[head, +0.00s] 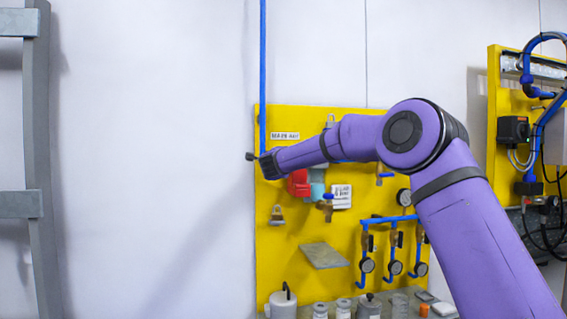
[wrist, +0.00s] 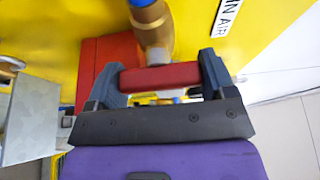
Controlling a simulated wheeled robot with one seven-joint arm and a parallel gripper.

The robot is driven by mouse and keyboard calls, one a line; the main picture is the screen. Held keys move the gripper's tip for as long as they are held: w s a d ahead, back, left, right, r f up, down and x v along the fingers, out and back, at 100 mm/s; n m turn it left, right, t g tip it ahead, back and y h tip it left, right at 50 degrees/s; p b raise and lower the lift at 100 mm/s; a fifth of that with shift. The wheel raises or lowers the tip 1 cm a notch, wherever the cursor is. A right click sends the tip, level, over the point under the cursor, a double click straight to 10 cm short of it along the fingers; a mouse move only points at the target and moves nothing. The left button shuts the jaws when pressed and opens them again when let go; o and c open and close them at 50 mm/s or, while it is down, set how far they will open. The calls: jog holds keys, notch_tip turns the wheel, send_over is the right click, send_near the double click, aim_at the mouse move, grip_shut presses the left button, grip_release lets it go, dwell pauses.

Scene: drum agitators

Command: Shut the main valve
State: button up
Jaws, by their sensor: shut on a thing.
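The main valve is a brass body (wrist: 155,38) on the blue pipe, by the "MAIN AIR" label (wrist: 229,14). In the wrist view its red handle (wrist: 160,77) spans the gap between the two fingers of my gripper (wrist: 161,72), which is shut on it. The handle looks crosswise to the pipe in that view; its exact turn angle I cannot tell. In the head view my gripper (head: 268,164) is at the lower end of the vertical blue pipe (head: 263,75), at the yellow panel's left edge. My gripper and arm hide most of the valve there.
The yellow panel (head: 280,235) carries a red box (head: 299,183), a padlock (head: 277,215), a grey shelf (head: 324,256) and several gauges (head: 367,265). A grey metal piece (wrist: 32,118) is close left of my gripper in the wrist view.

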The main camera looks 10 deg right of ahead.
dwell(0.5)
jog(key=o, duration=0.9)
jog(key=shift+v, duration=5.4)
